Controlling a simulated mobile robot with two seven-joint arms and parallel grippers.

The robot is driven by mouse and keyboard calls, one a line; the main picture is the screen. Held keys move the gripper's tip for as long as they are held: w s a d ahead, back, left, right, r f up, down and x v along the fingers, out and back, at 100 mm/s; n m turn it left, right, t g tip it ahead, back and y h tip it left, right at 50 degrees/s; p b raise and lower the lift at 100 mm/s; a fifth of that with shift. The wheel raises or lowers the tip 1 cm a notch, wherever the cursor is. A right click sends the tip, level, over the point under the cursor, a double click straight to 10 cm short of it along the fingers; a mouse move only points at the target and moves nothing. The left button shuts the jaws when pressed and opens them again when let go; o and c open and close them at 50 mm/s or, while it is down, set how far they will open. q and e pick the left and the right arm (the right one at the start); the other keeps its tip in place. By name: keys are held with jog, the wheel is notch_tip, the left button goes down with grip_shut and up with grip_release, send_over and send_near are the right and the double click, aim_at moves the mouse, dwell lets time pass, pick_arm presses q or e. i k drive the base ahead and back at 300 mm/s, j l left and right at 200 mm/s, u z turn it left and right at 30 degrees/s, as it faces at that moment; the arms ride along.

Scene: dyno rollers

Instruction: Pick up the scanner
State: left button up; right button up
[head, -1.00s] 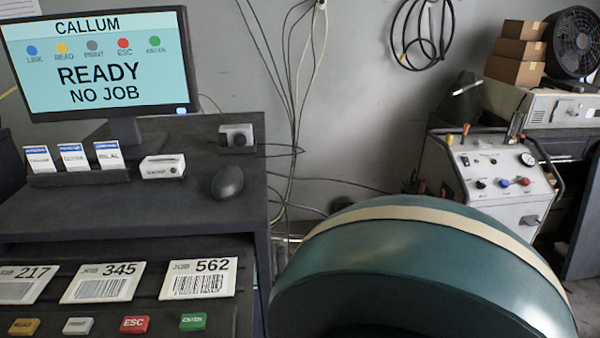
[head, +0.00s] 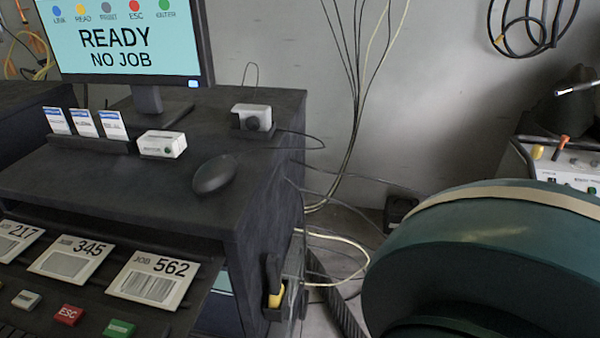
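A black handheld device with a yellow part (head: 274,283), which looks like the scanner, sits upright in a holder on the right side of the dark desk (head: 225,215). Its lower part is hidden by the holder. Neither of my grippers is in view, and nothing is seen touching the device.
A monitor (head: 125,45) reading "READY NO JOB", a mouse (head: 214,175), a white box (head: 162,145) and a grey box with a round front (head: 251,120) stand on the desk. Job cards (head: 153,280) lie at the front. A large green roller (head: 490,260) stands right; cables hang between.

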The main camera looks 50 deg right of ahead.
aim_at(276, 290)
jog(key=k+l, duration=0.1)
jog(key=l, duration=0.3)
jog(key=k+l, duration=0.1)
jog(key=l, duration=0.35)
jog(key=k+l, duration=0.1)
jog(key=l, duration=0.75)
jog(key=k+l, duration=0.15)
jog(key=l, duration=0.25)
